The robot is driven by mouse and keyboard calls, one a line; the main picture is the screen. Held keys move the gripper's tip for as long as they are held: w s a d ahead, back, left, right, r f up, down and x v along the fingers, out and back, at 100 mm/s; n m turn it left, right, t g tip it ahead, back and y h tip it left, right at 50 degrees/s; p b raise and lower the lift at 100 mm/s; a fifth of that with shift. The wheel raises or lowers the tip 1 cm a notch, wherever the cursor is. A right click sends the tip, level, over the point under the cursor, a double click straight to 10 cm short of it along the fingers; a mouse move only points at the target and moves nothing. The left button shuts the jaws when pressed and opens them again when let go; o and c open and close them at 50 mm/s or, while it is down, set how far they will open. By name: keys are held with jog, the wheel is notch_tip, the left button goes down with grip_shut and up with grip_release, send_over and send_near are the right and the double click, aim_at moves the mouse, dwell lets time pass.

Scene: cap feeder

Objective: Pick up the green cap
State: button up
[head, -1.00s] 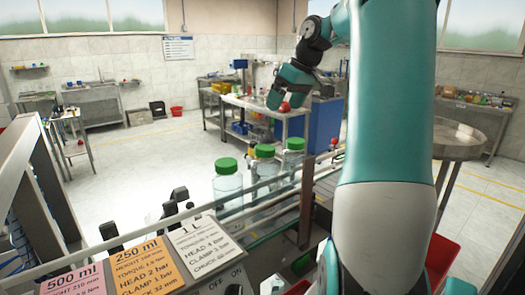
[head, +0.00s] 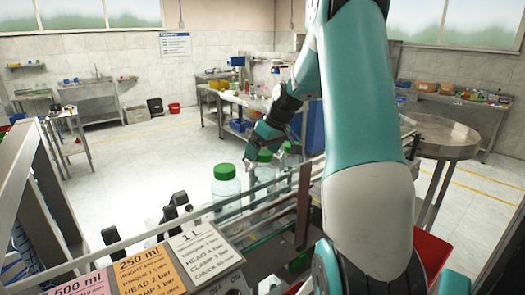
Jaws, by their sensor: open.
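Three clear jars with green caps stand in a row on the conveyor behind a rail. The nearest green cap (head: 225,171) sits on the front jar (head: 226,190) and is fully visible. The middle green cap (head: 264,156) and the far green cap (head: 291,147) are partly hidden by my arm. My gripper (head: 248,162) is open and points down, between the nearest and middle caps in the picture. It is small here, and I cannot tell its exact distance from either cap. No cap shows between its fingers.
Metal rails (head: 262,190) run along the conveyor beside the jars. Volume label cards (head: 145,268) lie on the panel in front. A round steel table (head: 440,137) stands at right, and a workbench (head: 235,97) is farther back.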

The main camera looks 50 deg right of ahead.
jog(key=c, duration=1)
jog(key=shift+o, duration=0.2)
jog(key=shift+r, duration=0.1)
